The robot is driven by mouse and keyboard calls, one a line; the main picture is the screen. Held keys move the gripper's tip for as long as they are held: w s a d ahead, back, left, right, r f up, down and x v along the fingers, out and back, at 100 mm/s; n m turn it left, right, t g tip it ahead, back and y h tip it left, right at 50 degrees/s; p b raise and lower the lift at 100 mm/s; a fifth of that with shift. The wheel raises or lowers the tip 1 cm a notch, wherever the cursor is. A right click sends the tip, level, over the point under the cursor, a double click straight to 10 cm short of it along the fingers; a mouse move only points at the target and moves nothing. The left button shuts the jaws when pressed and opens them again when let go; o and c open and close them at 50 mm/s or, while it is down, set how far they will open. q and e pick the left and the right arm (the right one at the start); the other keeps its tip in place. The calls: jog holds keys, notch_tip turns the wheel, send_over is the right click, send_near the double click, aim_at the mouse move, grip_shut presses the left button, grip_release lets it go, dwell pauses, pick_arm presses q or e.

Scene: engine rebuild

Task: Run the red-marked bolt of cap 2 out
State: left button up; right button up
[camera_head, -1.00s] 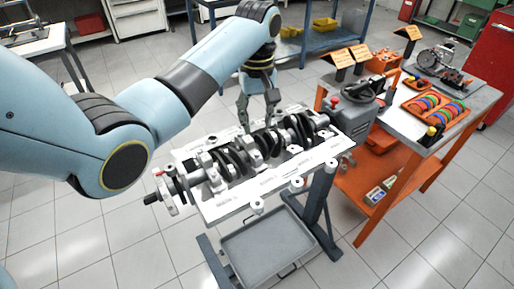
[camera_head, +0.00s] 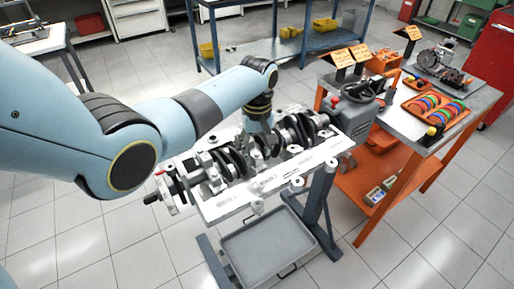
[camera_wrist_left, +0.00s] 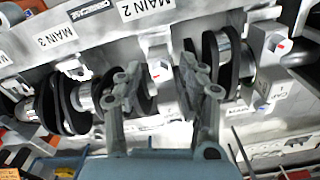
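The crankshaft (camera_head: 225,165), with dark webs and pale bearing caps, lies along the white engine stand (camera_head: 218,208). In the left wrist view, a pale cap (camera_wrist_left: 159,68) with a small red mark sits below the "MAIN 2" label (camera_wrist_left: 145,8). My left gripper (camera_wrist_left: 163,85) is open, with one finger on each side of this cap; whether the fingers touch it I cannot tell. In the head view the left gripper (camera_head: 262,148) is down among the crankshaft's webs, its fingertips partly hidden. The bolt head itself is not clear. My right gripper is not in view.
A grey tray (camera_head: 262,250) sits below the stand. An orange-framed bench (camera_head: 400,150) with coloured rings (camera_head: 437,107) is close on the right. Tiled floor is clear on the left.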

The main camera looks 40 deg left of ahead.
pick_arm(q)
grip_shut()
jog(key=n+p, duration=0.2)
jog(key=shift+r+n, duration=0.1)
jog(key=shift+n, duration=0.3)
jog(key=n+p, duration=0.2)
jog(key=n, duration=0.1)
jog(key=shift+n, duration=0.3)
jog(key=n+p, duration=0.1)
jog(key=n, duration=0.8)
jog(key=shift+s+f, duration=0.15)
jog(key=shift+f, duration=0.05)
jog(key=shift+d, duration=0.1)
jog(key=shift+o, duration=0.5)
grip_release()
